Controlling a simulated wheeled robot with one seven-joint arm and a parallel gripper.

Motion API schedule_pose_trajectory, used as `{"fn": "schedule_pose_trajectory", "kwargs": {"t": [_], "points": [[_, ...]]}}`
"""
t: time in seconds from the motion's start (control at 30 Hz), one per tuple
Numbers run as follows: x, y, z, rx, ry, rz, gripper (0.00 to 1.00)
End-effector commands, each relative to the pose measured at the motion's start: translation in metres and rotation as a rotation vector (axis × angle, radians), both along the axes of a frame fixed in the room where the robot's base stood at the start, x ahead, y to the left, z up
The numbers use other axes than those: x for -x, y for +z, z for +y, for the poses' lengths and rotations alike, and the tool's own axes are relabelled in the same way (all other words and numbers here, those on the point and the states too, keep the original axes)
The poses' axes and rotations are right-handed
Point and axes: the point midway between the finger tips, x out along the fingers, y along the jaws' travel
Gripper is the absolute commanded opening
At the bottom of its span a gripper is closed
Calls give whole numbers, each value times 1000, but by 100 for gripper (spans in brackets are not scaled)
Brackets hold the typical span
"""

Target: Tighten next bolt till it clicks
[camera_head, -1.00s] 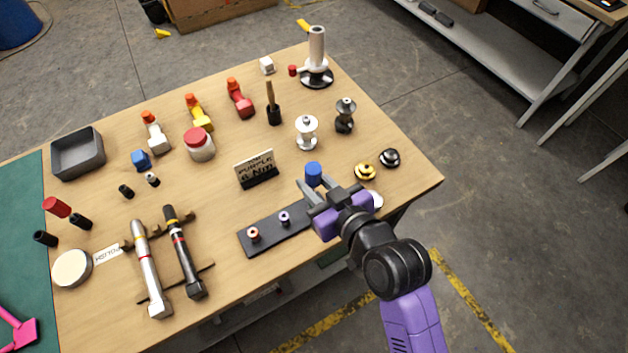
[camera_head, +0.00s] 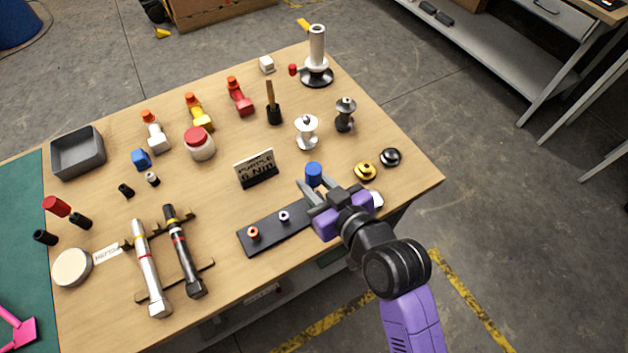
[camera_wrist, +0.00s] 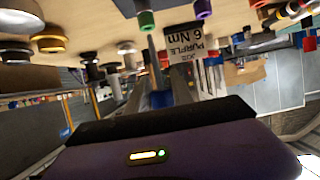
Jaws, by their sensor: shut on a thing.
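My purple-and-grey gripper (camera_head: 316,190) is over the right part of a dark plate (camera_head: 268,232) near the table's front. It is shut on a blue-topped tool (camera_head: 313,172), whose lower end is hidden. On the plate show an orange-ringed bolt (camera_head: 253,232) and a purple-ringed bolt (camera_head: 283,216), both left of the gripper. In the wrist view, which is upside down, a green-ringed bolt (camera_wrist: 146,20) and the purple-ringed one (camera_wrist: 203,10) show. A small sign (camera_head: 256,168) behind the plate reads PURPLE 6 Nm in the wrist view (camera_wrist: 184,42).
Two torque wrenches (camera_head: 184,253) lie on a rack at the front left. Yellow (camera_head: 365,171) and black (camera_head: 390,157) knobs sit right of the gripper. White and dark fittings (camera_head: 307,133) stand behind. A grey tray (camera_head: 77,153) is at the far left.

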Motion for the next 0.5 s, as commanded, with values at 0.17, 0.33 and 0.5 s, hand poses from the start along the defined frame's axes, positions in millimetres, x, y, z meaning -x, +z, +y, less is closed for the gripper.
{"fn": "schedule_pose_trajectory", "kwargs": {"t": [0.17,0.33,0.5], "points": [[0,-4,0,-1,0,-1,0],[0,-8,0,-1,0,-1,0],[0,-11,0,-1,0,-1,0]]}}
